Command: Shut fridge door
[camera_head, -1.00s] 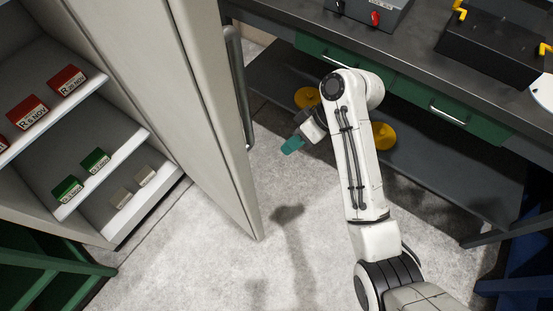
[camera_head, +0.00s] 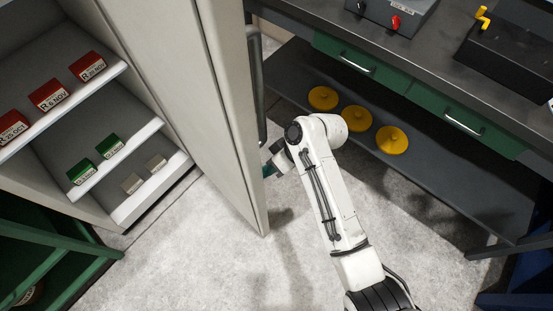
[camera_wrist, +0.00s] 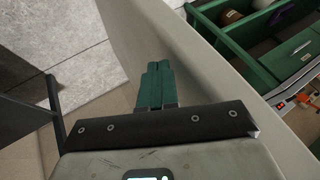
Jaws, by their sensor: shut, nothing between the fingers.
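The fridge door (camera_head: 215,100) stands open, with its edge toward me and the lit shelves on its left. Its long dark grey handle (camera_head: 257,85) runs down the door's right face. My gripper (camera_head: 268,171) is beside that outer face, just below the handle's lower end; the door edge partly hides it. In the wrist view my gripper's green fingers (camera_wrist: 158,70) are together and empty, in front of the pale door (camera_wrist: 185,60). I cannot tell whether they touch the door. The fridge (camera_head: 60,60) holds red, green and grey labelled boxes on its shelves.
A dark workbench (camera_head: 430,70) with green drawers stands on the right, and yellow round pieces (camera_head: 356,119) lie on its lower shelf. A green frame (camera_head: 60,245) stands at the lower left. Grey floor (camera_head: 190,255) is clear below the door.

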